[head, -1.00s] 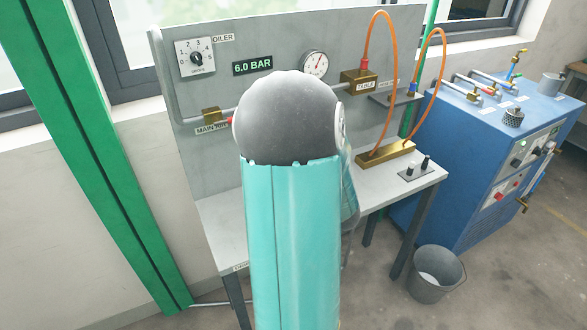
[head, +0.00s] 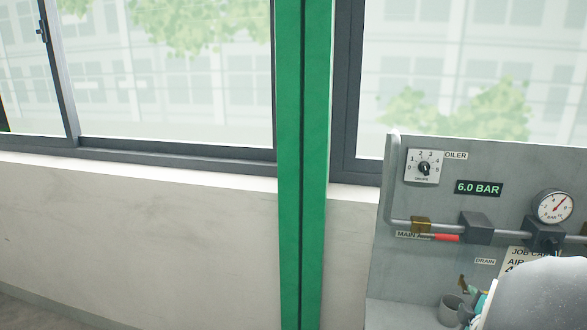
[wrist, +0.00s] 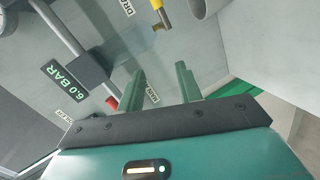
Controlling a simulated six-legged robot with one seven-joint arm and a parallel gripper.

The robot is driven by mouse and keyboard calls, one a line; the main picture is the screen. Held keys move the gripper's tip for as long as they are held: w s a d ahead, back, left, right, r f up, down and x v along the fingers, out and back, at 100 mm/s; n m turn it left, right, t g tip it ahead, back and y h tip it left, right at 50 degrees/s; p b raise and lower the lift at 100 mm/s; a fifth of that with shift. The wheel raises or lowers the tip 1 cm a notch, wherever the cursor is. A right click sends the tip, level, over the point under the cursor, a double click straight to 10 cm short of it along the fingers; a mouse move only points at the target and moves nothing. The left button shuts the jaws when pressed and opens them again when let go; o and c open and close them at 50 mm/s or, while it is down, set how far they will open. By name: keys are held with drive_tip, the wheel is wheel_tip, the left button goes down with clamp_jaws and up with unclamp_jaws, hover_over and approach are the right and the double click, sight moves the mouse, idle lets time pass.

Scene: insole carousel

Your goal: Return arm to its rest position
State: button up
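My gripper (wrist: 160,86) shows in the wrist view with its two green fingers apart and nothing between them. It faces the grey panel (wrist: 135,45) at a slant. In the head view a pale rounded part of my arm (head: 548,298) shows at the lower right, in front of the panel (head: 390,260). I cannot make out the gripper's fingers in the head view. The rest of the arm is out of frame.
The panel bears a dial (head: 424,167), a "6.0 BAR" display (head: 479,188), a gauge (head: 553,206) and a red-handled valve (head: 446,238). A grey cup (head: 450,310) stands low beside it. A green post (head: 303,150) stands left, before windows.

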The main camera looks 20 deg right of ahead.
drive_tip(key=w+a+r+m+g+y, duration=0.1)
drive_tip(key=w+a+r+m, duration=0.1)
drive_tip(key=a, duration=0.3)
drive_tip(key=w+a+r+m+g+y, duration=0.1)
drive_tip(key=w+a+r+m, duration=0.15)
drive_tip(key=a, duration=0.35)
drive_tip(key=s+a+r+m+g+y, duration=0.1)
drive_tip(key=s+a+y, duration=0.1)
drive_tip(key=a, duration=0.7)
drive_tip(key=s+a+r+m+g+y, duration=0.1)
drive_tip(key=s+a, duration=0.4)
drive_tip(key=a, duration=0.5)
drive_tip(key=s+a+r+m+g+y, duration=0.1)
drive_tip(key=s+a+m+g+y, duration=0.1)
drive_tip(key=a, duration=0.8)
drive_tip(key=shift+s+r+g+y, duration=0.35)
drive_tip(key=shift+s+y, duration=0.25)
drive_tip(key=shift+s, duration=0.45)
drive_tip(key=shift+d, duration=0.15)
